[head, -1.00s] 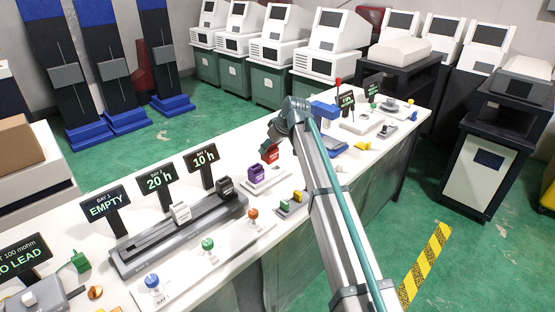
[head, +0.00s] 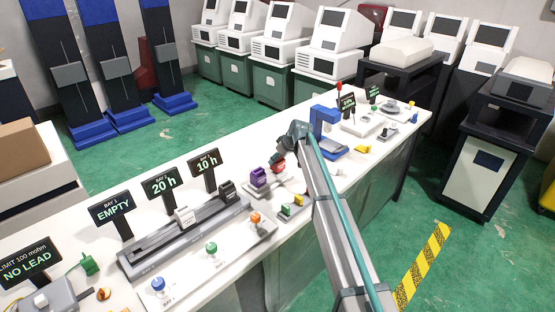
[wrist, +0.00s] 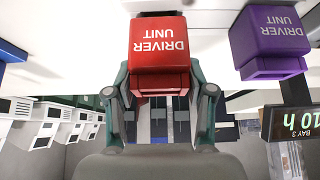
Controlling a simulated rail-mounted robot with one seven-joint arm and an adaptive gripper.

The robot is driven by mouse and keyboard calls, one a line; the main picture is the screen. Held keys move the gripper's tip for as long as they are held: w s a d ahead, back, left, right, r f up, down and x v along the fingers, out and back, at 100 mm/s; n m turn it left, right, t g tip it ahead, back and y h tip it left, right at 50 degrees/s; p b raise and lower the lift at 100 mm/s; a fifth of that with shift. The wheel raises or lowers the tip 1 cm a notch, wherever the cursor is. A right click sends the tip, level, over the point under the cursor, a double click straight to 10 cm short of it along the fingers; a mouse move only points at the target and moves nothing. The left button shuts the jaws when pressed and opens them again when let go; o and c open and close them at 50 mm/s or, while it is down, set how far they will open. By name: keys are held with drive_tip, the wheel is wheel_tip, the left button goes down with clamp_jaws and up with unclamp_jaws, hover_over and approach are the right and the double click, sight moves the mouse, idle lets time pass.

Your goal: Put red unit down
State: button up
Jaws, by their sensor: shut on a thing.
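The red unit, labelled "DRIVER UNIT" (wrist: 158,45), is held between the two fingers of my gripper (wrist: 160,88) in the wrist view, where its label is upside down. In the head view the red unit (head: 278,165) is at the end of my arm, over the right part of a pale base (head: 282,188) on the bench. A purple driver unit (head: 258,177) stands on that base just to its left; it also shows in the wrist view (wrist: 270,45), apart from the red one. I cannot tell whether the red unit touches the base.
A grey rail (head: 180,238) with bay signs runs along the bench at left. Coloured knobs line its front. A small block with yellow and green parts (head: 292,206) lies in front of the base. A blue frame (head: 323,120) stands close behind my gripper.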

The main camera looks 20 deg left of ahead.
drive_tip(key=shift+f, duration=0.55)
drive_tip(key=shift+f, duration=0.2)
drive_tip(key=o, duration=1.3)
drive_tip(key=shift+r, duration=0.1)
drive_tip(key=shift+r, duration=0.25)
drive_tip(key=b+v, duration=0.2)
drive_tip(key=v, duration=1)
drive_tip(key=shift+f+b, duration=0.1)
drive_tip(key=shift+b, duration=0.3)
